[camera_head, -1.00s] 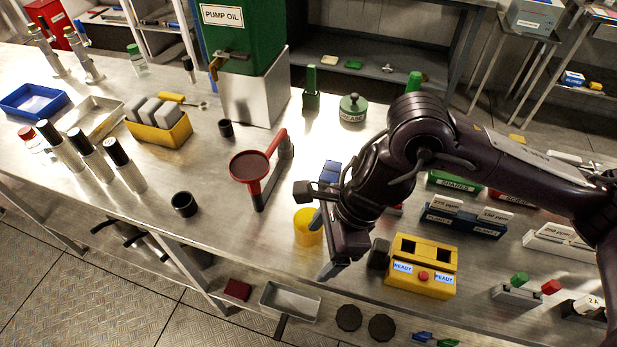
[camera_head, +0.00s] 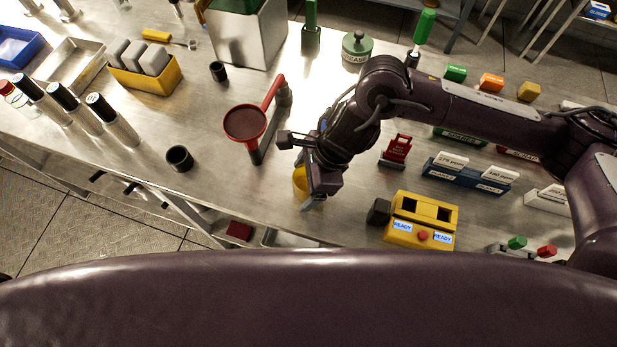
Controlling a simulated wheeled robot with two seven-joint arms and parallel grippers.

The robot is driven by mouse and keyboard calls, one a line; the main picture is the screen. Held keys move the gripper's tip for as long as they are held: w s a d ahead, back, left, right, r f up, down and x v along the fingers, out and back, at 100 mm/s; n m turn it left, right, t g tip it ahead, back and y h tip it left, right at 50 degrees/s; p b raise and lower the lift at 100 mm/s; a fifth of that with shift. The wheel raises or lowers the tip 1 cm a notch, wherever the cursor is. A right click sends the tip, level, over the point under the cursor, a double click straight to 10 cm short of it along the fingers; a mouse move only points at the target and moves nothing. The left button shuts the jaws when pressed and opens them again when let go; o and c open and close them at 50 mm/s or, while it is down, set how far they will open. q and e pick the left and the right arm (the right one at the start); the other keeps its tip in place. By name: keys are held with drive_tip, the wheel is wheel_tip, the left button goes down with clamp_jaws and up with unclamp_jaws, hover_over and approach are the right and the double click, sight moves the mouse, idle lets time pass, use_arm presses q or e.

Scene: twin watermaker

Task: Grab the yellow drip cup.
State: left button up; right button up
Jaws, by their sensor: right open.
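The yellow drip cup (camera_head: 300,180) stands on the metal bench near its front edge, to the right of the red round pan. My right gripper (camera_head: 298,172) is over and beside the cup, hiding much of it. The gripper is open, with one finger on the near side of the cup and the other above and to its left. I cannot tell whether a finger touches the cup. My left gripper is not in view.
A red round pan (camera_head: 245,123) on a stand is close left of my right gripper. A yellow box with READY labels (camera_head: 423,220) stands to the right. A black cup (camera_head: 179,158) is further left. The bench between them is clear.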

drive_tip(key=shift+f, duration=0.15)
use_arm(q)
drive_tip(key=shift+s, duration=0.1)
use_arm(e)
drive_tip(key=c, duration=1.1)
drive_tip(key=shift+o, duration=0.2)
